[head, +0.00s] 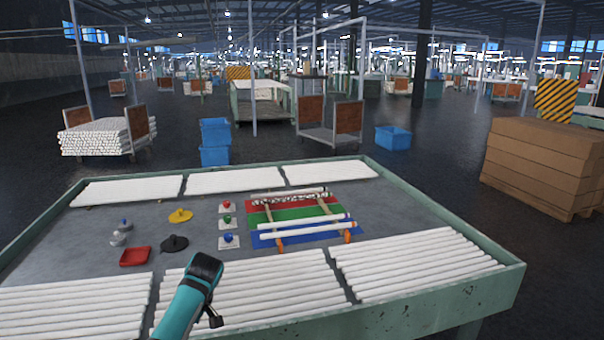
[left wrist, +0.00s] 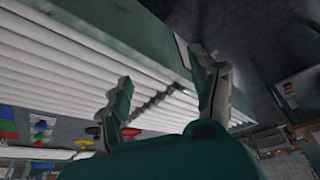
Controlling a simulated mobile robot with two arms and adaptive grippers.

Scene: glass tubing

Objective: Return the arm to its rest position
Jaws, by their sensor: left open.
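My left arm rises from the bottom of the head view over the front row of white tubes. Its gripper (head: 213,317) is mostly hidden behind the dark wrist and points down near the table's front. In the left wrist view the left gripper (left wrist: 165,85) is open, with its two fingers spread and nothing between them. The green table rim (left wrist: 150,40) and a row of white tubes (left wrist: 70,65) show beyond the fingers. My right gripper is in neither view.
The table (head: 512,285) bears stacks of white tubes at front and back. A red, green and blue mat (head: 290,216) holds a few tubes on wooden rails. Coloured buttons, a yellow disc (head: 180,215), a black disc (head: 174,243) and a red tray (head: 135,256) lie left of it.

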